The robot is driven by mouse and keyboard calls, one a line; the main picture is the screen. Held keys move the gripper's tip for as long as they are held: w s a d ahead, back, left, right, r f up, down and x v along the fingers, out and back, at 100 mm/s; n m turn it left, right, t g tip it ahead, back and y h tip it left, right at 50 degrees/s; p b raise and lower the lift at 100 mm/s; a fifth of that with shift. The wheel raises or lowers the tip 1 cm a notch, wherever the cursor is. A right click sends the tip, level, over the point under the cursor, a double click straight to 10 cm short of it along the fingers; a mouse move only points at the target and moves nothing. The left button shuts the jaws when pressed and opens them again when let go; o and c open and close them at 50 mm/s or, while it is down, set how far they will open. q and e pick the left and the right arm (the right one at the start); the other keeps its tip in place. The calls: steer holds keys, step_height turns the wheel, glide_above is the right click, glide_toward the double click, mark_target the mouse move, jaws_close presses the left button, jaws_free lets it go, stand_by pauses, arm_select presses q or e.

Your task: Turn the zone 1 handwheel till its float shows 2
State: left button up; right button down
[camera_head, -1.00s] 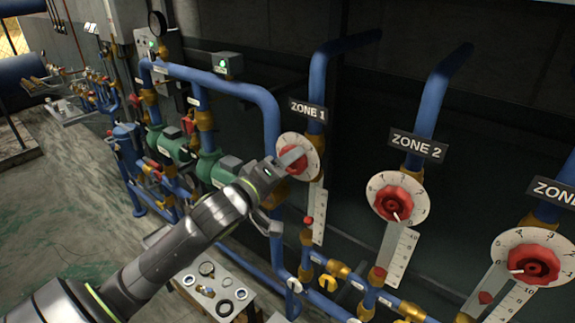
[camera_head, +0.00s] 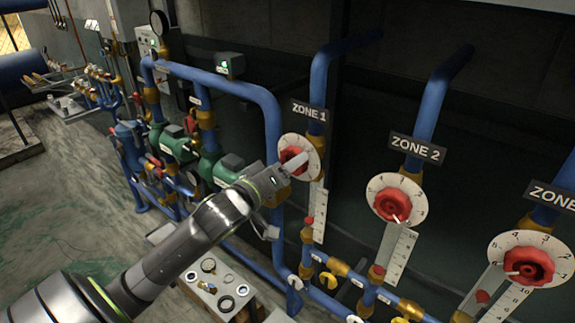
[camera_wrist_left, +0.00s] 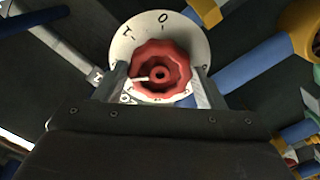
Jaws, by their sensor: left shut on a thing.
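The red zone 1 handwheel (camera_head: 288,155) sits on a round white dial (camera_head: 315,158) under the ZONE 1 sign (camera_head: 308,110). My left gripper (camera_head: 293,163) is shut on this handwheel, one light grey finger showing across its face. In the left wrist view the fingers (camera_wrist_left: 160,84) flank the wheel (camera_wrist_left: 160,54) on both sides. A white pointer (camera_wrist_left: 140,79) on it points left; the dial marks (camera_wrist_left: 163,18) show above. Below the dial, a red float (camera_head: 309,221) stands beside a white scale (camera_head: 319,216); its number is too small to read. My right gripper is out of view.
Zone 2 handwheel (camera_head: 392,204) and the third handwheel (camera_head: 530,265) are to the right, with scales below. Blue pipes (camera_head: 270,115) and green pumps (camera_head: 178,142) stand behind and left of my arm. A low bench (camera_head: 240,301) with small parts is below.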

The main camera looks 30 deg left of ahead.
arm_select(q)
steer(key=shift+f, duration=0.1)
steer(key=shift+f+m+p, duration=0.1)
steer(key=shift+m+p, duration=0.25)
steer(key=shift+m, duration=0.45)
steer(key=o, duration=0.7)
steer(key=shift+m, duration=0.5)
steer(key=shift+c, duration=0.2)
steer(key=shift+o, duration=1.1)
steer(key=shift+a, duration=0.1)
steer(key=shift+o, duration=0.4)
steer(key=shift+s, duration=0.15)
steer(key=shift+r, duration=0.2)
